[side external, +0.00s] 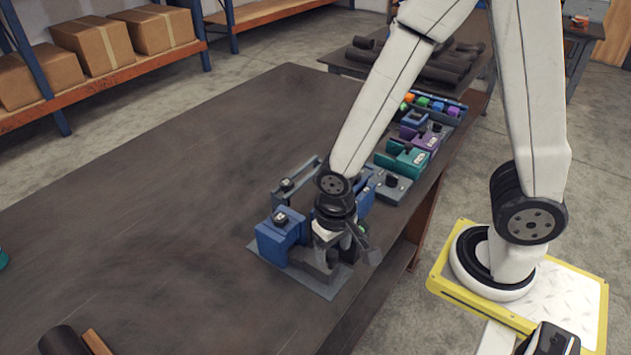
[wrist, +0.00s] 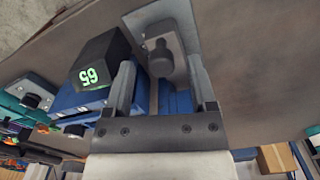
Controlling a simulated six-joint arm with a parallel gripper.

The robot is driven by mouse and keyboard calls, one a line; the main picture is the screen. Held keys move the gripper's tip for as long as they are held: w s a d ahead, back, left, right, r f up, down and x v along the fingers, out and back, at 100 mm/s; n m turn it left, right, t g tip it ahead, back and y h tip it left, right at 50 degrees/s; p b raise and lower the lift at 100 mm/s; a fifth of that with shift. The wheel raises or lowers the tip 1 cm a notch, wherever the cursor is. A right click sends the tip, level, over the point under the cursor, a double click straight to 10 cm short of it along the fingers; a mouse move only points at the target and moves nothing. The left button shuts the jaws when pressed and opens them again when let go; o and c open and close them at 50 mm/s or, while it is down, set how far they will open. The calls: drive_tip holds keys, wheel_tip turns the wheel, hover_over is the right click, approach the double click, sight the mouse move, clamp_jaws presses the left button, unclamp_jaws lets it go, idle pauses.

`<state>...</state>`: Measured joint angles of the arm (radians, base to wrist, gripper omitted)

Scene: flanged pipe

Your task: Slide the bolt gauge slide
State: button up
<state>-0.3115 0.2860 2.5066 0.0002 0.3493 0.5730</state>
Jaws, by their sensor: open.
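The bolt gauge sits on a grey base plate (side external: 263,257) near the table's front edge, with a blue block (side external: 276,240) on its left that carries a dark knob. My gripper (side external: 327,262) points down over the right part of the gauge and hides much of it in the side view. In the wrist view, my gripper's open fingers (wrist: 161,68) stand either side of a grey piece with a rounded knob (wrist: 160,56), seemingly the slide. I cannot tell whether either finger touches it. A dark display (wrist: 97,62) with green digits is beside the left finger.
A grey-blue frame (side external: 298,180) stands just behind the gauge. A row of devices, including a teal one (side external: 402,160) and a purple one (side external: 424,138), runs to the back right. The dark table (side external: 150,210) is broadly clear on the left.

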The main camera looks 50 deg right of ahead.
drive_tip(key=shift+s+r, duration=0.1)
drive_tip(key=shift+r, duration=3.2)
drive_tip(key=shift+w+d+n+t, duration=0.5)
drive_tip(key=shift+w+d, duration=0.1)
drive_tip(key=shift+d, duration=0.75)
drive_tip(key=shift+w+d+n+t, duration=0.35)
drive_tip(key=shift+w+d+n, duration=0.2)
drive_tip(key=shift+d, duration=0.8)
drive_tip(key=shift+w+d+n+t, duration=0.45)
drive_tip(key=shift+w+d, duration=0.15)
drive_tip(key=shift+d, duration=0.75)
